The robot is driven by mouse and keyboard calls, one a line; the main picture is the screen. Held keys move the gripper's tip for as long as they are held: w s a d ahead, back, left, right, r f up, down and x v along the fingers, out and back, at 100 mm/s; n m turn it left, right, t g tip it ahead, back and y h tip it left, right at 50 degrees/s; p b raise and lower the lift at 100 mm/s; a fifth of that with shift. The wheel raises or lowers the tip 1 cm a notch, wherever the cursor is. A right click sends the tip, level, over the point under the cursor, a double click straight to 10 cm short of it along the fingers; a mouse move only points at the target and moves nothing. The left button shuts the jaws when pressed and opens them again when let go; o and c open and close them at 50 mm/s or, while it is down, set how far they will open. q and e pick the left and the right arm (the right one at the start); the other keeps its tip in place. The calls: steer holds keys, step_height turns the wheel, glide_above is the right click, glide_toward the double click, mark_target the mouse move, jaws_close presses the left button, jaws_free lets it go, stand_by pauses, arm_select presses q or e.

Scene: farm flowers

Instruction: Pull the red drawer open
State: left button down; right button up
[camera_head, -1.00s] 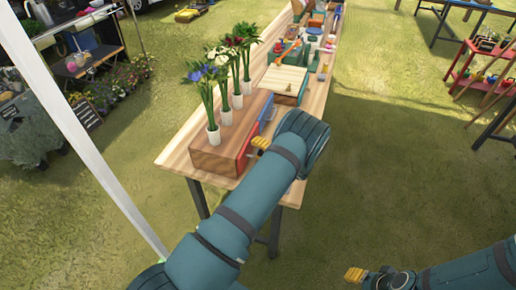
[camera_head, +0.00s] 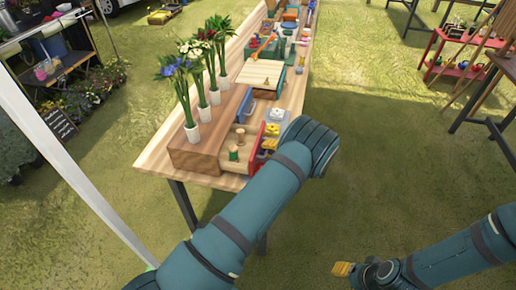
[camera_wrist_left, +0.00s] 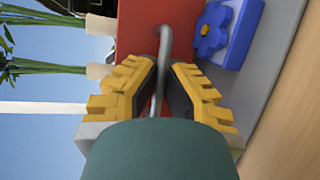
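The red drawer (camera_head: 256,154) is pulled out of the wooden box (camera_head: 194,154) on the table, its open tray showing a green spool (camera_head: 234,153) and a wooden spool (camera_head: 240,134). My left gripper (camera_head: 267,146) is at the drawer's front, partly hidden by my own arm in the head view. In the left wrist view, the gripper (camera_wrist_left: 163,75) has its yellow fingers closed around the metal handle (camera_wrist_left: 162,45) in front of the red face (camera_wrist_left: 138,30). My right gripper (camera_head: 342,269) is low and off the table, away from the drawer; its finger gap is unclear.
Vases of flowers (camera_head: 192,132) stand in a row on the box. A blue drawer front (camera_head: 245,106) is beside the red one. A blue flower block (camera_wrist_left: 228,35) lies close to the left gripper.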

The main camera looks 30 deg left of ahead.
arm_select(q)
steer(key=c, duration=1.1)
jaws_free()
steer(key=shift+o, duration=0.2)
steer(key=shift+d, duration=0.1)
steer(key=v, duration=1.1)
steer(key=shift+d, duration=0.35)
steer(key=shift+s+r, duration=0.1)
steer(key=shift+s, duration=0.05)
